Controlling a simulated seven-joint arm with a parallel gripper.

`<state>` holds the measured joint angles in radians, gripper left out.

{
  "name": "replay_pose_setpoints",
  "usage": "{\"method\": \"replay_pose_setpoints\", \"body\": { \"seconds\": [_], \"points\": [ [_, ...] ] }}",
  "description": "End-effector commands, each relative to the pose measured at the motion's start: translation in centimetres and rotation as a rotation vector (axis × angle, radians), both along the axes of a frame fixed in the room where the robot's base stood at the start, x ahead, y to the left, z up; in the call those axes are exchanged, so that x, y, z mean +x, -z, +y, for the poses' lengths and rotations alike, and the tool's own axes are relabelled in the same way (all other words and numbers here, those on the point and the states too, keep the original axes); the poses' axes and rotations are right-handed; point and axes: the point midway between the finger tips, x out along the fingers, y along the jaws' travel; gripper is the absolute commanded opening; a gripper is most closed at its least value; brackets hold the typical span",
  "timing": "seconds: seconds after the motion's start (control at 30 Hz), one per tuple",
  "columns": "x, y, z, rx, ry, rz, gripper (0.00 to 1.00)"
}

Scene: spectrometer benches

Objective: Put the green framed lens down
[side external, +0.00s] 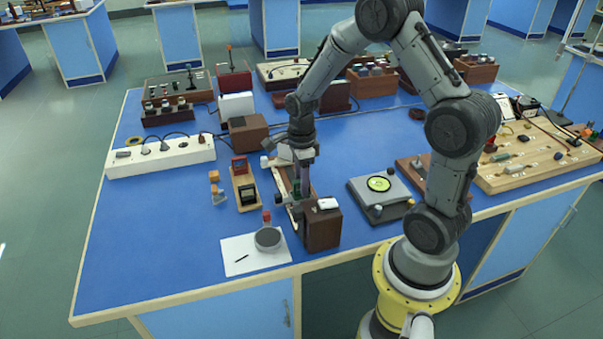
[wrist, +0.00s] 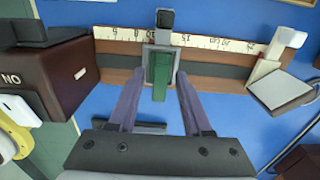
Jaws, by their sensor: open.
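In the wrist view the green framed lens (wrist: 161,76) is seen from above, nearly edge-on. It appears to stand in a grey holder (wrist: 149,52) on the wooden optical bench (wrist: 215,62), beside its white scale (wrist: 205,41). My gripper (wrist: 160,80) is open, with one purple finger on each side of the green frame and a visible gap to each. In the side view my gripper (side external: 303,186) is low over the bench, and the arm and fingers hide most of the lens. Whether the lens base is fully seated is hidden.
A dark brown box (side external: 323,228) stands at the bench's near end. A white-topped block (wrist: 279,88) sits at the bench's right in the wrist view. A wooden stand (side external: 246,192) is to the left, and a grey plate with a yellow-green disc (side external: 379,184) to the right.

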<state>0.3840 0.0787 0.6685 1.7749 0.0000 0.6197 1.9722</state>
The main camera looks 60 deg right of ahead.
Motion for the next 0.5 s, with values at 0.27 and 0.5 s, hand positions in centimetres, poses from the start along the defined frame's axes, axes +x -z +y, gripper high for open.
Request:
{"method": "replay_pose_setpoints", "body": {
  "seconds": [0.27,0.5],
  "points": [
    [0.1,-4.1,-0.1,-0.002,0.000,-0.006,0.49],
    [0.1,-9.0,0.0,-0.002,0.000,-0.005,0.49]
  ]
}}
